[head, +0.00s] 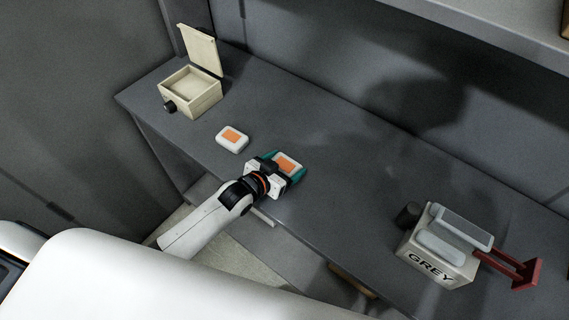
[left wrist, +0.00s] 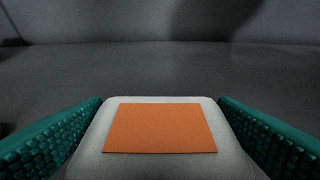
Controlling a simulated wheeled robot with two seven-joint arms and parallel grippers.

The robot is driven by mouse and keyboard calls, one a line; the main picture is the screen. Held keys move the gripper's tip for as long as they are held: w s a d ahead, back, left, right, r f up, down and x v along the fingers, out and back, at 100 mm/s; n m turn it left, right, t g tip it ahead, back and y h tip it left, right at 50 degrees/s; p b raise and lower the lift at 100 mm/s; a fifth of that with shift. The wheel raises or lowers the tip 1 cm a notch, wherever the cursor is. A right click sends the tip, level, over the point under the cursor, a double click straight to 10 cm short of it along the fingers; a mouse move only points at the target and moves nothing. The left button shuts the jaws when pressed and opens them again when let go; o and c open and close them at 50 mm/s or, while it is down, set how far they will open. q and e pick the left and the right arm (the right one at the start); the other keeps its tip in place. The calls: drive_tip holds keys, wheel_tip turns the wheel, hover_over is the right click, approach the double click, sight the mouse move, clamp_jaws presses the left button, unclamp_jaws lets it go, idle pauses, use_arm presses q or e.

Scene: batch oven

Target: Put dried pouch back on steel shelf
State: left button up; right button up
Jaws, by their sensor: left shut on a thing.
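A white pouch with an orange label (head: 287,164) is between the teal fingers of my left gripper (head: 284,168), at the middle of the grey shelf (head: 340,195). The left gripper is shut on it. In the left wrist view the pouch (left wrist: 160,128) fills the lower middle, with a teal finger on each side. I cannot tell whether it touches the shelf. A second, similar white pouch with an orange label (head: 232,139) lies on the shelf to the left of the gripper. My right gripper is not in view.
An open cream box (head: 192,92) with a raised lid stands at the far left. The shelf between is clear. A wall is behind.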

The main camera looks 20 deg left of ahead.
use_arm(q)
drive_tip(key=shift+f+b, duration=0.3)
drive_tip(key=shift+f, duration=0.15)
drive_tip(key=o, duration=1)
drive_tip(key=shift+s, duration=0.1)
drive_tip(key=b+v, duration=0.1)
drive_tip(key=v, duration=1)
drive_tip(key=shift+s+a+r+b, duration=0.2)
drive_tip(key=shift+s+b, duration=0.1)
drive_tip(key=shift+s, duration=0.05)
